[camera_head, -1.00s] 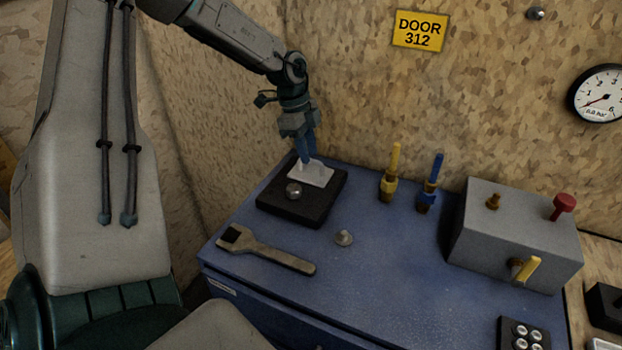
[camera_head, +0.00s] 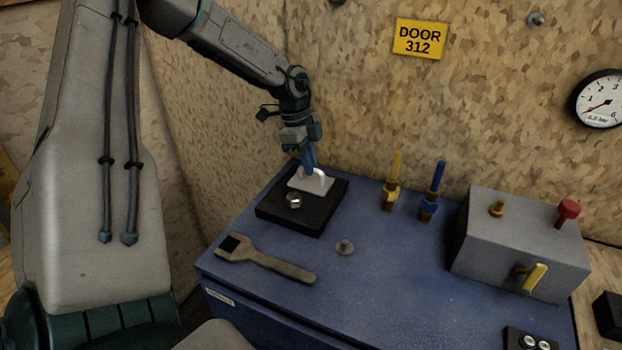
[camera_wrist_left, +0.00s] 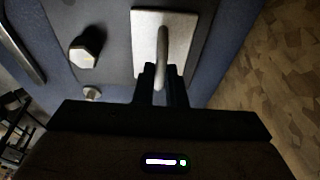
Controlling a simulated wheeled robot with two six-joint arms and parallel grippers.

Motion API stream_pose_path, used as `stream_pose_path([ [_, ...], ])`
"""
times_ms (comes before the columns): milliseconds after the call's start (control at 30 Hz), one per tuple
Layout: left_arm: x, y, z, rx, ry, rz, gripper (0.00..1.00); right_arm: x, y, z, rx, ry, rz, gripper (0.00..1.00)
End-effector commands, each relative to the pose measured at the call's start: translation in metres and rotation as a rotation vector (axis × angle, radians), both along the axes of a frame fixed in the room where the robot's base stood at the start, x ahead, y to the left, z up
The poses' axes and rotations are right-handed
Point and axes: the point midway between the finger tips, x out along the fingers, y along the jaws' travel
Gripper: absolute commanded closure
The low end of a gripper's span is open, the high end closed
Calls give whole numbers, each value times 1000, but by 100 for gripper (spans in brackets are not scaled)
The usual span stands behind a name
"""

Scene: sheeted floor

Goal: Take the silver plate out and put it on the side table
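The silver plate (camera_head: 303,184), a pale flat plate with an arched handle, lies on a black block (camera_head: 273,211) at the back left of the blue bench. In the left wrist view the plate (camera_wrist_left: 184,35) shows with its handle running down between my fingertips. My left gripper (camera_head: 309,171) has reached down over the handle. Its fingers (camera_wrist_left: 162,85) are close together with the handle between them, and the plate still rests on the block. My right gripper is out of view. I cannot pick out the side table with certainty.
A hex bolt (camera_head: 294,200) stands on the block beside the plate. A wrench (camera_head: 270,262) and a small knob (camera_head: 344,247) lie in front. Yellow (camera_head: 391,190) and blue (camera_head: 431,195) handled valves and a grey box (camera_head: 520,245) stand to the right. The walls are close behind.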

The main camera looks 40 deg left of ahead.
Motion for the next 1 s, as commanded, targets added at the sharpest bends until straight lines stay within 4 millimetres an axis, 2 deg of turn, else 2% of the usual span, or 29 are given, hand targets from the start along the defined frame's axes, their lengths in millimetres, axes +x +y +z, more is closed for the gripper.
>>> stream_pose_path([
  [33, 0, 0, 0, 0, 0, 0, 100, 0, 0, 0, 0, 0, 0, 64],
  [67, 0, 0, 0, 0, -1, 0, 93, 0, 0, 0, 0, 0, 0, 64],
  [100, 0, 0, 0, 0, -1, 0, 100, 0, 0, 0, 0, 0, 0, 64],
  [367, 0, 0, 1, 0, -1, 0, 100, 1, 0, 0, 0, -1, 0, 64],
  [1000, 0, 0, 20, 1, -2, 0, 100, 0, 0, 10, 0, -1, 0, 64],
])
